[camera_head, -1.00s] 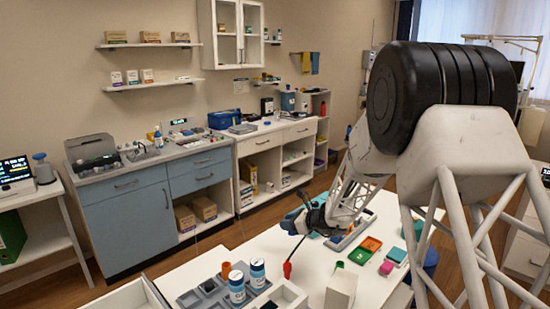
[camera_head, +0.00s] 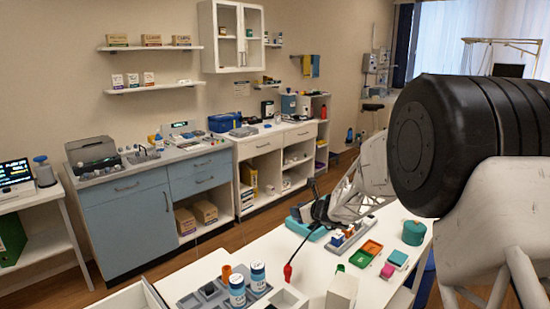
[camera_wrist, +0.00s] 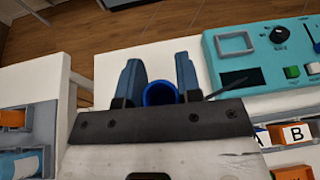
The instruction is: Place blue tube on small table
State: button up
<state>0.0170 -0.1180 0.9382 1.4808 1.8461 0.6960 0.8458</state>
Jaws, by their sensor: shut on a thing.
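My gripper (camera_wrist: 158,85) has two dark blue-grey fingers and is shut on the blue tube (camera_wrist: 158,93). The tube's round open end shows between the fingers in the wrist view; the rest of it is hidden. In the head view my gripper (camera_head: 302,212) is small, over the far edge of the white table (camera_head: 318,262), and I cannot make out the tube there. The wrist view shows a pale table surface (camera_wrist: 122,68) beneath the fingers. I cannot tell which surface is the small table.

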jog(key=d+r+m+t+h, duration=0.3)
jog(key=d+r+m+h, duration=0.5)
jog(key=d+h, duration=0.1)
jog(key=shift+s+d, duration=0.25)
jog(key=shift+s, duration=0.2)
dwell(0.7)
jog(key=shift+f, duration=0.15)
dwell(0.5)
jog(key=s+d+f+m+g+h, duration=0.3)
jog(key=d+f+m+g+h, duration=0.6)
jog(key=f+m+h, duration=0.4)
jog(key=shift+f+m+g, duration=0.25)
jog(key=shift+m+g, duration=0.35)
jog(key=shift+m, duration=0.8)
dwell(0.7)
